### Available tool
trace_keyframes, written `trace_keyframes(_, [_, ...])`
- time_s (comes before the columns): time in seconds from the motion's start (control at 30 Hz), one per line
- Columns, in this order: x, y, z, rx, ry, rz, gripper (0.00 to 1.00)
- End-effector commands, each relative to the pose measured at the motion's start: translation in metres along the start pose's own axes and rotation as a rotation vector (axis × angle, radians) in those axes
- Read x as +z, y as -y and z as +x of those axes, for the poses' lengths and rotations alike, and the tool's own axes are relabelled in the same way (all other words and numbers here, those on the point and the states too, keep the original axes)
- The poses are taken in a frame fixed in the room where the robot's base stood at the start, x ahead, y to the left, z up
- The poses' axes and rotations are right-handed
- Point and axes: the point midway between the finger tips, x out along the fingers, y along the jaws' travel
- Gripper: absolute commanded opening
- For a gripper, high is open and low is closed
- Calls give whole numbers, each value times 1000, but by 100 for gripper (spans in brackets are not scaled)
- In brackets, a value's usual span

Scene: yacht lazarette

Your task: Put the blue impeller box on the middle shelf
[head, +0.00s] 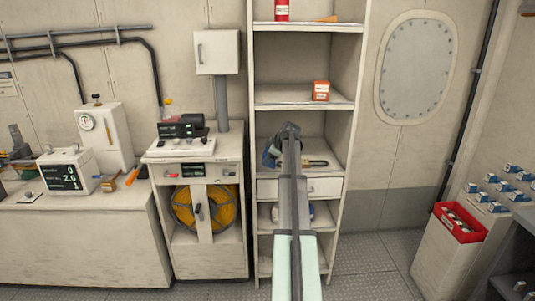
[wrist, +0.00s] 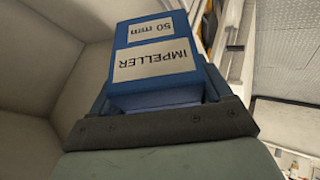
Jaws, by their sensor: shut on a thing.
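The blue impeller box (wrist: 155,62) fills the middle of the wrist view; its white labels read "IMPELLER" and "50 mm" upside down. My gripper (wrist: 158,112) is shut on it. In the head view the box is a small blue patch (head: 268,156), mostly hidden by my gripper (head: 272,150) and arm. Box and gripper are at the height of the shelf (head: 325,146) just above the drawer, in the tall white shelf unit (head: 250,120). I cannot tell whether the box touches that shelf.
A dark tool (head: 316,163) lies right of my gripper. A drawer (head: 325,187) is below. A red bin (head: 459,223) stands at right.

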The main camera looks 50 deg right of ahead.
Motion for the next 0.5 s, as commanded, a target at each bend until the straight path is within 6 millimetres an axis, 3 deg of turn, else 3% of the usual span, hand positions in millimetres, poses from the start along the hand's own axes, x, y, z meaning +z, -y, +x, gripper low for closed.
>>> trace_keyframes(0.03, [-2,-14,8,0,0,0,45])
trace_keyframes(0.5, [-15,-96,67,-2,0,1,45])
